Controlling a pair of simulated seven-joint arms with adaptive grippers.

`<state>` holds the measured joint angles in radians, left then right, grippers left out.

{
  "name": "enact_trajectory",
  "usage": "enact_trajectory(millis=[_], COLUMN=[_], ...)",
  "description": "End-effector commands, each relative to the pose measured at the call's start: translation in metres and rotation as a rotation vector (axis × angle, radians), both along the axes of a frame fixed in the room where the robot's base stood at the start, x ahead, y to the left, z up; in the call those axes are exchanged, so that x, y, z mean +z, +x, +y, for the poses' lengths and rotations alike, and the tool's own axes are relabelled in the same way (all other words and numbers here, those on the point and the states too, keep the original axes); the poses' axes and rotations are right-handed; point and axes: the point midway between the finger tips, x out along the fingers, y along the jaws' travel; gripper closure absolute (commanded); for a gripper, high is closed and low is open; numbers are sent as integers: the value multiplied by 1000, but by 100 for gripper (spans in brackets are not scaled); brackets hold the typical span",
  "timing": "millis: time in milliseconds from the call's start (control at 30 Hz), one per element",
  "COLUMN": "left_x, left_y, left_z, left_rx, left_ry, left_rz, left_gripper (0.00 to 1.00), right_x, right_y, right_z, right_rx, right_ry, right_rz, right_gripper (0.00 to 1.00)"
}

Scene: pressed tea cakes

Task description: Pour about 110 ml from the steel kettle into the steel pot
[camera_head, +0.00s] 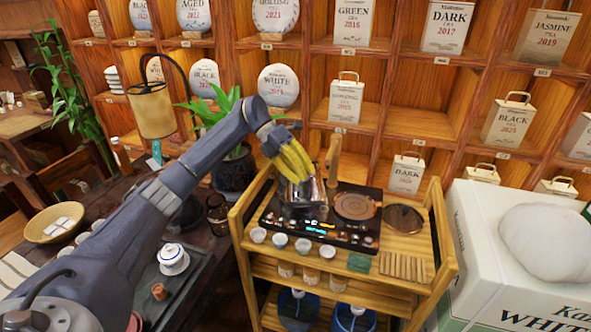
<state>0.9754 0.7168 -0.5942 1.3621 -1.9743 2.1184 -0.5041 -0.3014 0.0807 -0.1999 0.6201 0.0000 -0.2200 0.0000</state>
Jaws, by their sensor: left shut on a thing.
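My left gripper (292,162), with yellow fingers, reaches in from the left over the tea cart and is shut on a shiny steel vessel, which I take to be the steel kettle (305,192). The fingers cover its upper part. The kettle looks close to upright over the left side of the black hob (340,234); I cannot tell whether it touches the hob. An upright wooden handle (333,158) stands just right of the fingers; I cannot tell which vessel it belongs to. I cannot make out the steel pot as a separate thing. My right gripper is not in view.
Several small cups (280,240) line the cart's front left. A green block (359,262) and a slatted wooden mat (403,267) lie to their right. A brown round plate (354,205) and a dark disc (403,218) are right of the kettle. Shelves of tea tins stand behind.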

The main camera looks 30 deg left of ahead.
Motion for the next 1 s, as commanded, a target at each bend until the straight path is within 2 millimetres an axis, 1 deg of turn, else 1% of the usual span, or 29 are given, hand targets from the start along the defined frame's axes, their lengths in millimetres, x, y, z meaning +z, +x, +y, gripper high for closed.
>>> enact_trajectory(millis=[200, 833, 1000], left_x=[-3, -4, -10], left_y=[-3, -5, -8], left_z=[-5, -7, -11], left_rx=[-10, -12, -21], left_ry=[15, 20, 32], left_rz=[-68, -90, -133], left_gripper=[100, 100, 100], right_x=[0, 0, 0], right_y=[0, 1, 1], right_z=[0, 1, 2], right_rx=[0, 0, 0], right_ry=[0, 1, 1], right_rz=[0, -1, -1], right_gripper=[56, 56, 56])
